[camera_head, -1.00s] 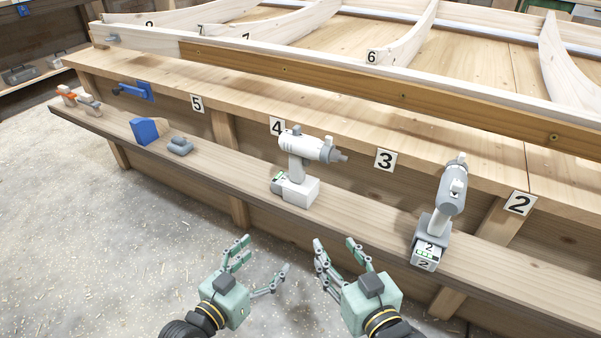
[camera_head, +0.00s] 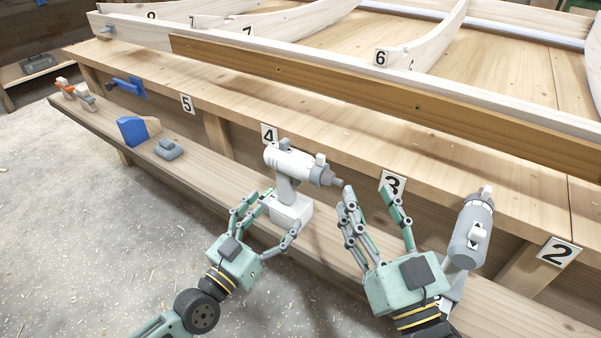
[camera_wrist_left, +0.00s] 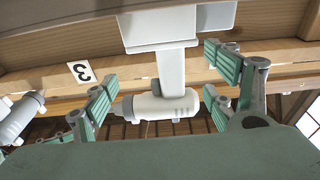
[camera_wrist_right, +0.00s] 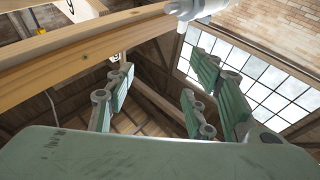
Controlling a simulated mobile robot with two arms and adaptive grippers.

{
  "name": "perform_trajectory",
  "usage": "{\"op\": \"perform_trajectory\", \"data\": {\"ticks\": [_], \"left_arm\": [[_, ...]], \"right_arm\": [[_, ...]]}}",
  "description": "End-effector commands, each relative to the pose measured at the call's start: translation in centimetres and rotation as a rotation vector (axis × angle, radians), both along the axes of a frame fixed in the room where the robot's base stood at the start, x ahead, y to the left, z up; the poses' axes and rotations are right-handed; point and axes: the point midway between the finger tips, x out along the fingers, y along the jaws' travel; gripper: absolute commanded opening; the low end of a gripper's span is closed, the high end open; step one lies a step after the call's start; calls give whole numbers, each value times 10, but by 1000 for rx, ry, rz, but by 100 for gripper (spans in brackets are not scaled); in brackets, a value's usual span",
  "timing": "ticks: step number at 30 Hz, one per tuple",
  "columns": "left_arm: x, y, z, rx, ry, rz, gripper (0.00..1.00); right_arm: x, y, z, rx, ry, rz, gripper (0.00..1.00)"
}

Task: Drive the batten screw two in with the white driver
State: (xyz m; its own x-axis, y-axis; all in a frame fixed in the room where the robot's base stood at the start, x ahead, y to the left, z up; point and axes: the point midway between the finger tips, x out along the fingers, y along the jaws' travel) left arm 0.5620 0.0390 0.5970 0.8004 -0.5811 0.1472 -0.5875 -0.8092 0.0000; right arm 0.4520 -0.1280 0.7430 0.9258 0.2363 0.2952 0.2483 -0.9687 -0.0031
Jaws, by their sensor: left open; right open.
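The white driver (camera_head: 296,166) stands upright on the lower ledge, its nose pointing right. My left gripper (camera_head: 266,214) is open in front of its handle. In the left wrist view the white driver (camera_wrist_left: 170,75) shows between the spread fingers, with no grip on it. My right gripper (camera_head: 370,205) is open and empty, right of the driver's nose. The right wrist view shows part of a white and grey tool at the top edge. The brown batten (camera_head: 340,87) runs along the frame above. Small screw heads (camera_head: 417,107) show on it; I cannot tell which is two.
A grey driver (camera_head: 472,235) stands at the right of the ledge (camera_head: 205,170), partly behind my right gripper. A blue block (camera_head: 131,131), a grey tool (camera_head: 169,150) and a blue clamp (camera_head: 128,87) are left. Number tags mark the bench.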

Motion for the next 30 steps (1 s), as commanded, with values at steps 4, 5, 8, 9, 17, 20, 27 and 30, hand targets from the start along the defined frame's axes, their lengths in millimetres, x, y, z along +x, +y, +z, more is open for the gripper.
{"op": "perform_trajectory", "data": {"ticks": [4, 5, 8, 9, 17, 20, 27, 30], "left_arm": [[12, -9, 3, -3, -2, 0, 78], [15, -11, 3, -2, -1, 0, 78], [24, -18, 5, -3, -2, 0, 78], [28, -20, 5, -3, -2, 1, 78], [57, -42, 11, -2, -1, -1, 78], [61, -44, 11, 0, 0, 0, 78], [61, -44, 11, 0, 0, -1, 75], [61, -44, 11, 0, 0, -1, 66]], "right_arm": [[-2, 1, 7, 11, -39, 2, 49], [-3, 1, 9, 13, -48, 3, 49], [-5, 1, 15, 22, -80, 5, 49], [-6, 1, 17, 27, -95, 6, 49], [-17, 1, 39, 60, -212, 12, 49], [-19, 1, 42, 65, -229, 14, 49], [-19, 1, 43, 65, -231, 14, 49], [-19, 1, 43, 65, -231, 14, 49]]}}
